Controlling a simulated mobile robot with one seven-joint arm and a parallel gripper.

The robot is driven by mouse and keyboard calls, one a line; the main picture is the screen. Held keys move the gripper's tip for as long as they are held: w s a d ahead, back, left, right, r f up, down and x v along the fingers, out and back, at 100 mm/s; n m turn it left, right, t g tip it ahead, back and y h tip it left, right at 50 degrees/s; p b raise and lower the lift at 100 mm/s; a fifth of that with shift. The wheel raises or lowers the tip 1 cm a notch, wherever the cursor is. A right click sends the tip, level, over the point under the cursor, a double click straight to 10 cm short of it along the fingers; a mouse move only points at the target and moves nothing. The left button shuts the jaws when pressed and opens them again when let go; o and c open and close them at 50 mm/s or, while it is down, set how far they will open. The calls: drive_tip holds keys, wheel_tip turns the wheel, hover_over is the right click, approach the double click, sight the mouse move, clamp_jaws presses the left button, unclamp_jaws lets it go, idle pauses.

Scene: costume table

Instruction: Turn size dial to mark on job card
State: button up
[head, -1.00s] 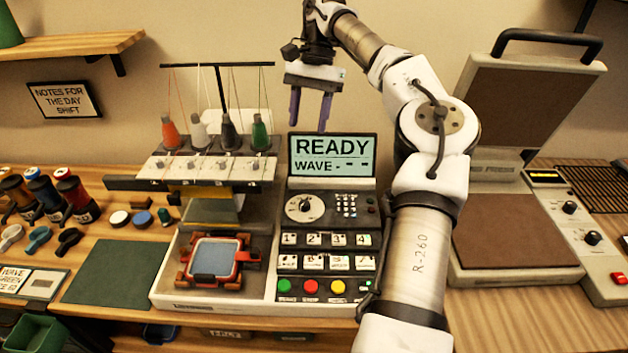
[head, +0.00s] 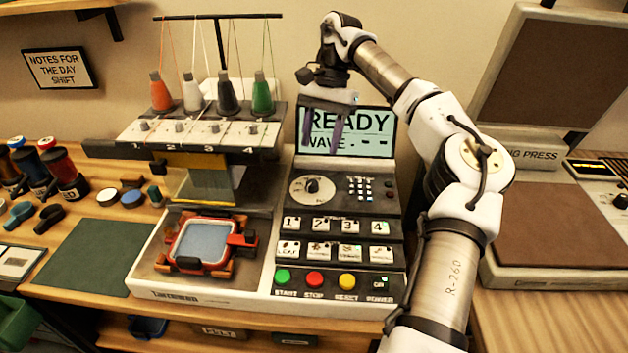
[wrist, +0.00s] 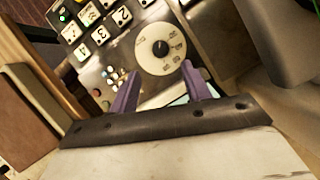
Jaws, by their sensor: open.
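The size dial (head: 312,186) is a pale round plate with a dark knob on the upper left of the machine's control panel. It also shows in the wrist view (wrist: 160,48), just beyond my fingertips, with marks around its rim too small to read. My gripper (head: 321,131) has two purple fingers pointing down in front of the READY screen (head: 372,122), above the dial and apart from it. In the wrist view my gripper (wrist: 158,84) is open with nothing between its fingers. A card (head: 17,262) lies at the left table edge; its text is unreadable here.
Numbered buttons (head: 320,225) and coloured buttons (head: 314,279) sit below the dial. Thread cones (head: 227,93) stand at the left of the screen. A red hoop frame (head: 203,243) lies on the machine bed. A press (head: 535,235) stands at the right.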

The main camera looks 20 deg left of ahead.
sight(312, 182)
drive_tip(key=x, duration=0.8)
drive_tip(key=shift+f, duration=0.15)
drive_tip(key=c, duration=1)
